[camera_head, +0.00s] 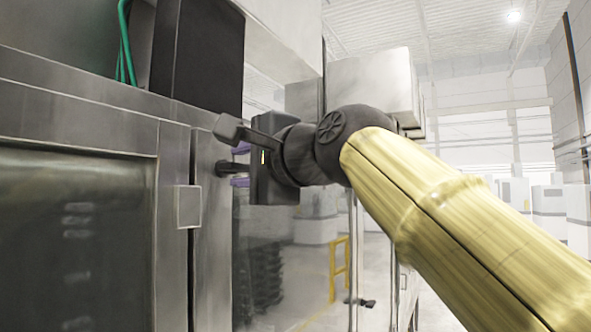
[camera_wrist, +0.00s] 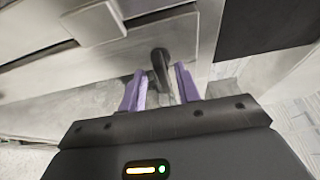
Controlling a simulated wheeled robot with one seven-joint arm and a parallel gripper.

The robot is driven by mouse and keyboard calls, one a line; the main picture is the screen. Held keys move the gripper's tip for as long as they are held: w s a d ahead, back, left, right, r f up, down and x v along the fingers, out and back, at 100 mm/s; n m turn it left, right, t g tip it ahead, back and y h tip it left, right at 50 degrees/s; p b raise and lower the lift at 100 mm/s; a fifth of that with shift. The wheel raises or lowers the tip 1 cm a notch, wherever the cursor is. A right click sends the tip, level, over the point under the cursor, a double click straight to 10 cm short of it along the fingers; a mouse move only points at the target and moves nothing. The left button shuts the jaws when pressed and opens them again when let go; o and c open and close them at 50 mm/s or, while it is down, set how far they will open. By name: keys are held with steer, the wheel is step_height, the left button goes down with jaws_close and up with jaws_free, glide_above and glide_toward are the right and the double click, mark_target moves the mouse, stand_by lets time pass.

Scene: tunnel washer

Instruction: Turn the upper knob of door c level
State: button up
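A dark knob (camera_head: 222,168) stands out from the metal door front, just left of my gripper in the head view. My gripper (camera_head: 240,166) reaches it from the right with its purple fingers. In the wrist view the knob (camera_wrist: 160,64) lies between the two fingertips (camera_wrist: 160,76), with one finger on each side. The fingers are apart; small gaps seem to show beside the knob, though contact is hard to judge. Part of the knob is hidden behind the fingers in the head view, so I cannot tell its exact angle.
A square metal block (camera_head: 187,207) sticks out from the door edge, left of and below the knob. A large dark window panel (camera_head: 75,240) fills the left. A black box (camera_head: 197,55) stands above, with a green cable (camera_head: 125,45) beside it. Open floor lies to the right.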

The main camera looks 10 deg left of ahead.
steer(key=b+v, duration=0.5)
steer(key=v, duration=0.9)
